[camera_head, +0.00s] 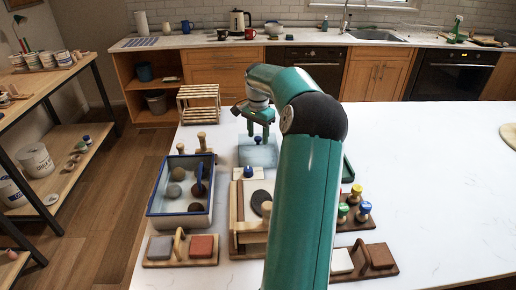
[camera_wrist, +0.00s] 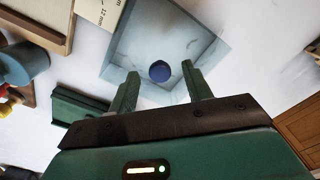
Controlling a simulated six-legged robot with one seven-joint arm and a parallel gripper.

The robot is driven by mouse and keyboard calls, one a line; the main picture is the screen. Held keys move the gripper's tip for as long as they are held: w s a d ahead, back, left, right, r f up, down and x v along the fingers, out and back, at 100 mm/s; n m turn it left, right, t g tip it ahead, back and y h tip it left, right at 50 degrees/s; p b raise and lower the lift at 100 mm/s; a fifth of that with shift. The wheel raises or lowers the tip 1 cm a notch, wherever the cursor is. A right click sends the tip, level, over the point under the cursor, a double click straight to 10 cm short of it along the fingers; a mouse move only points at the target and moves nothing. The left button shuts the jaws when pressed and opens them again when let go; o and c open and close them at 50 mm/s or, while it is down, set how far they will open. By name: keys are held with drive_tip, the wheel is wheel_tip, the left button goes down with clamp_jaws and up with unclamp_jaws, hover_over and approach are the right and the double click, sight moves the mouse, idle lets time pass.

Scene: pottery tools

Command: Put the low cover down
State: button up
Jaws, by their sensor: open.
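A pale grey-blue square cover (camera_head: 259,156) with a small dark blue knob (camera_head: 257,140) lies on the white table, just below my gripper. In the wrist view the same square cover (camera_wrist: 130,52) has raised-looking sides, and its round blue knob (camera_wrist: 159,71) appears between my two fingertips. My gripper (camera_head: 258,132) points down over the cover with its fingers apart, and the wrist view also shows the open gripper (camera_wrist: 161,70). I cannot tell whether the fingers touch the knob.
A blue-rimmed tub (camera_head: 180,212) holding several round things stands left. A wooden frame (camera_head: 240,236) with a dark oval is nearer. A slatted wooden crate (camera_head: 198,103) stands behind left. Stamps with coloured knobs (camera_head: 356,190) are at right. The table's right side is mostly clear.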

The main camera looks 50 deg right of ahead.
clamp_jaws()
drive_tip(key=shift+r, duration=0.15)
